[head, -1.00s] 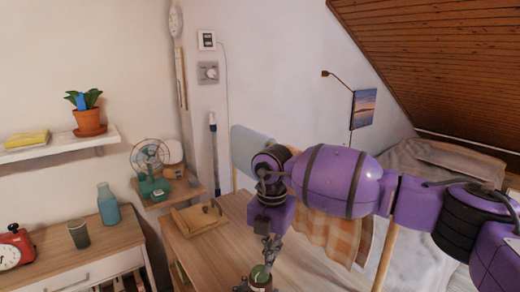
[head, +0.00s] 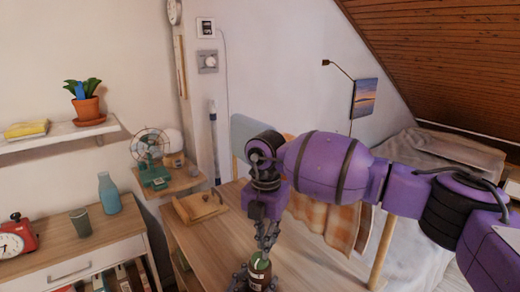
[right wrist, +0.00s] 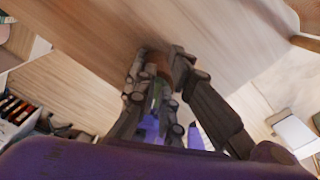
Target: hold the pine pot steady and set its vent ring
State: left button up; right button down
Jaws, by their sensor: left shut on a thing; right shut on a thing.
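The pine pot (head: 259,283) is a small brown jar with a pale label and a green top, upright at the bottom edge of the head view. My left gripper (head: 256,278) is shut on its body, with dark fingers at its sides. My right gripper (head: 263,252) comes down from above and is shut on the vent ring at the pot's top; its fingers mostly hide the ring. In the right wrist view, the fingers of my right gripper (right wrist: 160,82) close around the top, and the brown pot (right wrist: 157,64) shows partly between them.
The wooden table (head: 210,245) carries a wooden board (head: 200,208) at its back left. A chair with an orange checked cloth (head: 325,220) stands behind my right arm. A fan (head: 152,158), bottle (head: 108,192), cup (head: 80,222) and red clock (head: 17,237) stand at left.

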pick_arm(q)
jog(key=shift+s+d+f, duration=0.2)
jog(key=shift+d, duration=0.1)
pick_arm(e)
jog(key=shift+s+a+f, duration=0.1)
jog(key=shift+a+f, duration=0.1)
jog(key=shift+f, duration=0.55)
pick_arm(q)
jog(key=shift+a, duration=0.1)
jog(key=shift+w+a, duration=0.2)
pick_arm(e)
notch_tip(320, 180, up, 7)
jog(key=w, duration=0.1)
jog(key=shift+d+f, duration=0.15)
pick_arm(q)
jog(key=o, duration=1.1)
jog(key=shift+o, duration=1)
jog(key=shift+w, duration=0.1)
